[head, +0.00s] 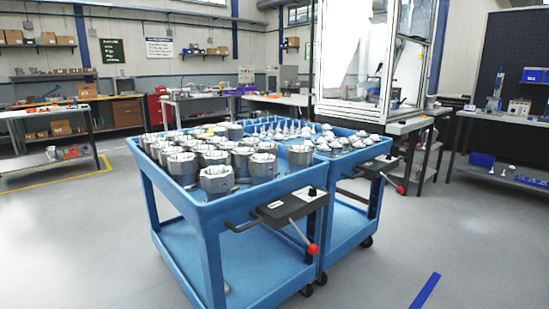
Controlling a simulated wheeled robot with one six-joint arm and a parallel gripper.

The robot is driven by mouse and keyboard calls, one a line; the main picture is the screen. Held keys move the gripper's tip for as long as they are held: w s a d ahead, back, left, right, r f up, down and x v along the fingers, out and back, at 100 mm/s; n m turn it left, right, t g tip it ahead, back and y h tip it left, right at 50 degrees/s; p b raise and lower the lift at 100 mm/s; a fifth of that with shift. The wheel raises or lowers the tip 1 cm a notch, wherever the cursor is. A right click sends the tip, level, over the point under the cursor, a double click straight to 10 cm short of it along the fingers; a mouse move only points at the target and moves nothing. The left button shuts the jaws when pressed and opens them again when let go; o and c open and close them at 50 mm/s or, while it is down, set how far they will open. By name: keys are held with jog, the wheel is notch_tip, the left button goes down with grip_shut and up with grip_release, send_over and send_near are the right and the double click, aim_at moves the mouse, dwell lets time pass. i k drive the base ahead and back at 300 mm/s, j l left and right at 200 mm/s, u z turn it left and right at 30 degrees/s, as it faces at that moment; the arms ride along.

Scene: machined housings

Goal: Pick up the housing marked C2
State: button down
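Many round, silvery machined housings stand in close rows on the left part of the near blue cart (270,192). One housing (217,179) stands at the near front edge of the group. Another housing (262,166) is just right of it, and one more housing (299,155) stands apart further right. I cannot read any marking on them, so I cannot tell which is C2. Housings farther back are partly hidden by those in front. My gripper is not in view.
A second blue cart (372,160) stands right beside the first, bearing smaller silvery parts. Black handle boxes with red-knobbed levers (312,249) stick out in front. A machine enclosure (372,60) stands behind. Workbenches line the walls. The grey floor in front is clear.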

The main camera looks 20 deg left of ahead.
aim_at(300, 157)
jog(key=i+l+u, duration=0.25)
jog(key=i+u, duration=0.2)
jog(key=i+l+u, duration=0.3)
jog(key=u, duration=0.15)
jog(key=i+l+u, duration=0.25)
jog(key=l+u, duration=0.2)
jog(key=l, duration=0.15)
jog(key=i+l+u, duration=0.15)
jog(key=l+u, duration=0.75)
jog(key=l, duration=0.5)
jog(key=k+l+u, duration=0.1)
jog(key=l+u, duration=0.35)
jog(key=l, duration=0.55)
jog(key=i+j, duration=0.1)
jog(key=j, duration=0.9)
jog(key=i, duration=0.05)
